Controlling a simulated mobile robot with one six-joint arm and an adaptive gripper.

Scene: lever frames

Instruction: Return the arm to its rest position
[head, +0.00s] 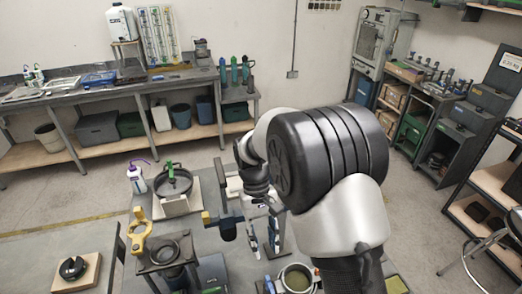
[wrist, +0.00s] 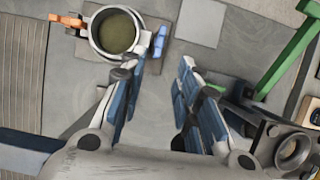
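My gripper (wrist: 156,72) is open and empty in the wrist view, its two blue-padded fingers apart over the grey work surface. In the head view my gripper (head: 264,236) hangs below my arm, partly hidden by it. A round metal pot with greenish contents (wrist: 118,32) lies beyond the left finger, apart from it; it also shows in the head view (head: 297,279). A green lever (wrist: 290,52) stands at the right of the wrist view.
A white bottle with a purple spout (head: 137,179) and a round-topped device (head: 174,182) stand behind the levers. A long workbench (head: 110,92) runs along the back wall. Shelves (head: 437,120) and a stool (head: 490,253) are at right. Open floor (head: 60,196) lies left.

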